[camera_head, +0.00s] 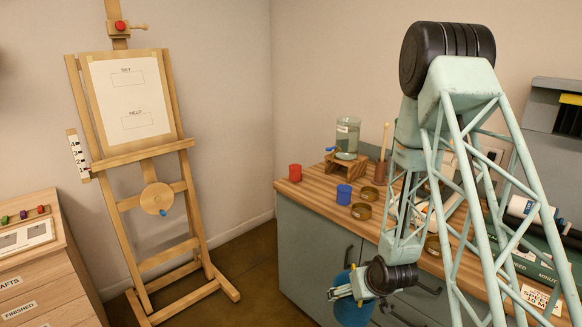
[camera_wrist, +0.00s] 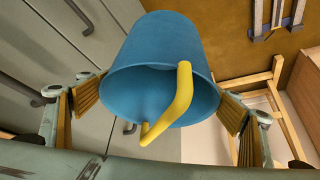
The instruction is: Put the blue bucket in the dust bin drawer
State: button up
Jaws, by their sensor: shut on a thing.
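The blue bucket (camera_head: 352,312) hangs from my gripper (camera_head: 360,284) in the head view, low in front of the grey cabinet. In the wrist view the bucket (camera_wrist: 150,50) fills the middle, its open mouth showing and a yellow handle (camera_wrist: 178,103) across it. The fingers of my gripper (camera_wrist: 155,98) are on both sides of the bucket, shut on it. A drawer marked as the dust bin cannot be made out in either view.
The grey cabinet (camera_head: 318,250) has dark handles and a wooden top with a small blue cup (camera_head: 344,194), a red cup (camera_head: 295,172) and a glass jar (camera_head: 347,136). An easel (camera_head: 130,165) stands left. A wooden drawer unit (camera_head: 40,275) has drawers labelled "FINISHED" and partly "AFTS".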

jog(key=w+r+m+h, duration=0.1)
jog(key=w+r, duration=0.2)
jog(key=r, duration=0.9)
jog(key=shift+w+a+r+m, duration=0.15)
jog(key=shift+a+r+m, duration=0.15)
jog(key=shift+a+m, duration=0.1)
jog(key=shift+f, duration=0.1)
jog(key=s+f, duration=0.7)
jog(key=f, duration=0.1)
jog(key=shift+f, duration=0.3)
